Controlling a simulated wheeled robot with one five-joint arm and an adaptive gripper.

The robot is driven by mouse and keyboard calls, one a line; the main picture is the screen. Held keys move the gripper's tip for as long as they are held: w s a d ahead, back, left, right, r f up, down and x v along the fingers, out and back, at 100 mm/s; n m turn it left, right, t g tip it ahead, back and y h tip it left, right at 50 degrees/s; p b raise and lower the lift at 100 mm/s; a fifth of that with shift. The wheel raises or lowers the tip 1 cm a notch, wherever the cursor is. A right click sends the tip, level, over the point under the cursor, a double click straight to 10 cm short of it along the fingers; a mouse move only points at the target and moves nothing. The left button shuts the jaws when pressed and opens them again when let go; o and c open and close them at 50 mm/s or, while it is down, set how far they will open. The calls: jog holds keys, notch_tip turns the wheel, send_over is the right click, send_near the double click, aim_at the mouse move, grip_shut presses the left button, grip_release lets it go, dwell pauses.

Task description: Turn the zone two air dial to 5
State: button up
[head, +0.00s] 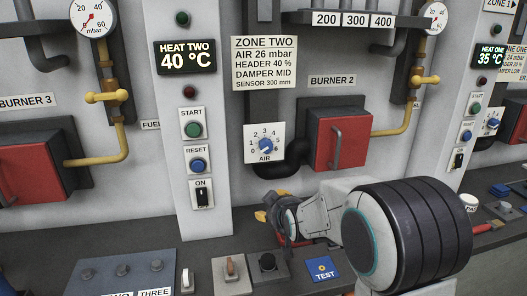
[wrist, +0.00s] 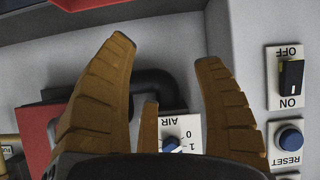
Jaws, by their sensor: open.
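The zone two air dial (head: 265,145) is a blue knob on a white plate marked 0 to 5 and AIR, below the ZONE TWO sign (head: 264,63). I cannot tell for sure which number it points to. My gripper (head: 268,207) is open and empty, below the dial and apart from it. In the wrist view, which is upside down, the tan fingers (wrist: 166,52) are spread wide. The blue dial knob (wrist: 172,147) shows low between them, and my gripper hides part of its plate.
A red burner door (head: 342,142) with a grey handle is right of the dial, beside a black pipe (head: 277,165). A post with START, RESET (head: 197,166) and ON switches stands left. The desk below carries several switches and a blue TEST button (head: 322,268).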

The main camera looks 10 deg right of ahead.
aim_at(267, 148)
jog(key=w+r+t, duration=0.1)
jog(key=r+t, duration=0.1)
jog(key=r, duration=0.2)
jog(key=w+r+n+t, duration=0.1)
jog(key=w+r+t, duration=0.1)
jog(key=r, duration=0.3)
jog(key=w+r+t, duration=0.2)
jog(key=r, duration=0.2)
jog(key=shift+r+t, duration=0.2)
jog(key=shift+t, duration=0.1)
jog(key=shift+w+f+p, duration=0.1)
jog(key=shift+w+p, duration=1.1)
jog(key=shift+w, duration=2.3)
jog(key=shift+o, duration=0.2)
jog(key=c, duration=1.2)
